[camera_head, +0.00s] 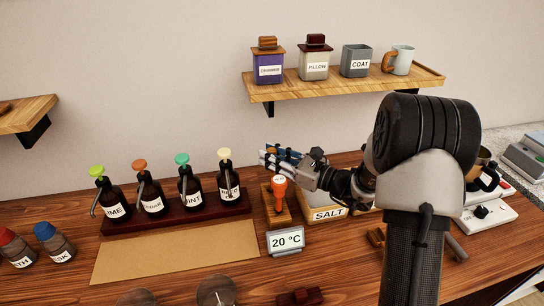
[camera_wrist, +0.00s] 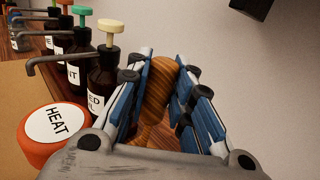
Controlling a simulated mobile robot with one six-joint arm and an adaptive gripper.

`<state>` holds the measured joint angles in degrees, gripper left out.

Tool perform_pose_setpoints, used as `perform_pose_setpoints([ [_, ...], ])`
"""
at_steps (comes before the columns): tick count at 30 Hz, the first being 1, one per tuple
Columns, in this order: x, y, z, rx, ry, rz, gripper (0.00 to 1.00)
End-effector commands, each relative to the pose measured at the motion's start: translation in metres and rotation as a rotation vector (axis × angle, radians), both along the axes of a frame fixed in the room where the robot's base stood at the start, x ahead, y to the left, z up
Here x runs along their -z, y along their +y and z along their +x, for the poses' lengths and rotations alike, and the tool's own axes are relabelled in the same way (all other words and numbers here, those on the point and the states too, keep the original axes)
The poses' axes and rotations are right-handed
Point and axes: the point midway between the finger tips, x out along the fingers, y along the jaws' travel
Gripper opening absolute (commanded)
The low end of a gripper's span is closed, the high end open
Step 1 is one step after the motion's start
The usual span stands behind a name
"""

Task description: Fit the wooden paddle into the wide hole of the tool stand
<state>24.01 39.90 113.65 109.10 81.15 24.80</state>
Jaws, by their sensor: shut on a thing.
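My gripper (camera_head: 270,155) is shut on the wooden paddle (camera_wrist: 157,88), whose striped brown part stands between the blue finger pads in the wrist view. In the head view only a small brown bit of the paddle (camera_head: 272,150) shows between the fingers. A wooden block (camera_head: 286,217), which looks like the tool stand, is on the table below and in front of the gripper. An orange tool (camera_head: 279,183) stands upright in it; its round head, labelled HEAT (camera_wrist: 48,128), shows at lower left in the wrist view. I cannot make out the wide hole.
A row of dark pump bottles (camera_head: 189,188) stands on a dark red tray (camera_head: 180,220), close left of the gripper. A 20 °C display (camera_head: 286,240) is in front of the block. A wooden SALT box (camera_head: 327,214) is to the right. A shelf (camera_head: 420,78) hangs above.

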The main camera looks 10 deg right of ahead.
Motion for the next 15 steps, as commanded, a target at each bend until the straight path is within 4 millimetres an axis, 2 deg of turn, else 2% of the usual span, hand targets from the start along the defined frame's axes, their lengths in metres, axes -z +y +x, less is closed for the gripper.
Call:
perform_pose_setpoints([
  [8, 0.0032, 0.0002, -0.0003, 0.001, 0.007, -0.003, 0.0],
  [9, 0.0034, 0.0002, -0.0004, 0.001, 0.008, -0.002, 0.24],
  [15, 0.0026, 0.0001, -0.0002, 0.001, 0.006, -0.002, 0.37],
])
